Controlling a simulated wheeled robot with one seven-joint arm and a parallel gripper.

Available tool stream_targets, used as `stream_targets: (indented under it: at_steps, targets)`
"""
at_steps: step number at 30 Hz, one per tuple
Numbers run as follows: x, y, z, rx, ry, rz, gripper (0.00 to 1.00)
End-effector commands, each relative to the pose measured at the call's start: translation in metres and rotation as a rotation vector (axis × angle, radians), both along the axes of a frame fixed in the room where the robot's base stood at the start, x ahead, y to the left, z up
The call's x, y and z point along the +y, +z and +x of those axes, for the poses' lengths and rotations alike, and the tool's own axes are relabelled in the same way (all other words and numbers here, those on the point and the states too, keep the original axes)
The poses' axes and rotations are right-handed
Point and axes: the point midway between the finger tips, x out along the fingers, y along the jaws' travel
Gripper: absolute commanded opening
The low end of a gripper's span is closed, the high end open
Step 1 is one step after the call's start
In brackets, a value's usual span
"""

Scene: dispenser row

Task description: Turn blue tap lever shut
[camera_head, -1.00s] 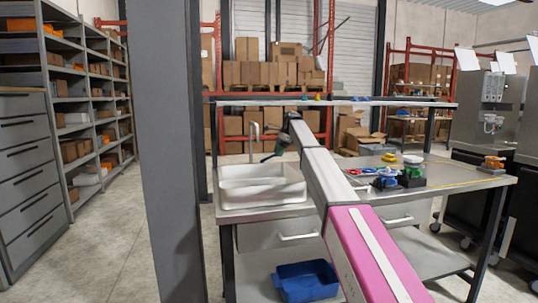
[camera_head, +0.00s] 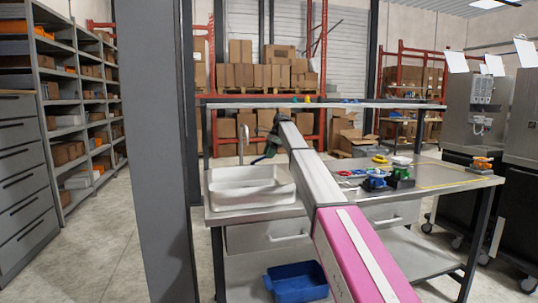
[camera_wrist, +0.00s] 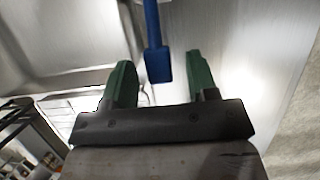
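The blue tap lever (camera_wrist: 157,45) hangs into the wrist view from the top edge as a long bar with a wider flat end. My gripper (camera_wrist: 160,62) is open, with one green finger on each side of the lever's end. Gaps show on both sides, so neither finger appears to touch it. In the head view my gripper (camera_head: 262,158) is small and low above the back of the white sink (camera_head: 225,197). A grey curved spout (camera_head: 242,140) stands just left of it. The lever cannot be made out clearly there.
A steel bench (camera_head: 440,180) carries the sink and, at right, blue and green valve parts (camera_head: 376,178) and a yellow ring (camera_head: 380,159). A blue bin (camera_head: 297,284) is on the lower shelf. A grey post (camera_head: 158,150) stands at near left.

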Motion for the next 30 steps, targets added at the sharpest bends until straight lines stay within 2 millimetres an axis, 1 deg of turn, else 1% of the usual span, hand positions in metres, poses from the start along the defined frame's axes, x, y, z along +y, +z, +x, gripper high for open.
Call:
stream_targets:
  at_steps: [5, 8, 10, 21, 27, 30]
  targets:
    - [-0.002, 0.006, 0.001, 0.0, -0.001, 0.0, 0.53]
    - [-0.007, 0.017, 0.004, -0.001, 0.0, 0.0, 0.53]
    - [-0.011, 0.029, 0.006, -0.002, -0.001, 0.001, 0.53]
    - [-0.085, 0.028, 0.031, -0.001, -0.001, 0.0, 0.53]
    - [-0.113, 0.028, 0.04, 0.0, -0.001, 0.0, 0.53]
    - [-0.119, 0.028, 0.042, 0.001, 0.001, 0.0, 0.53]
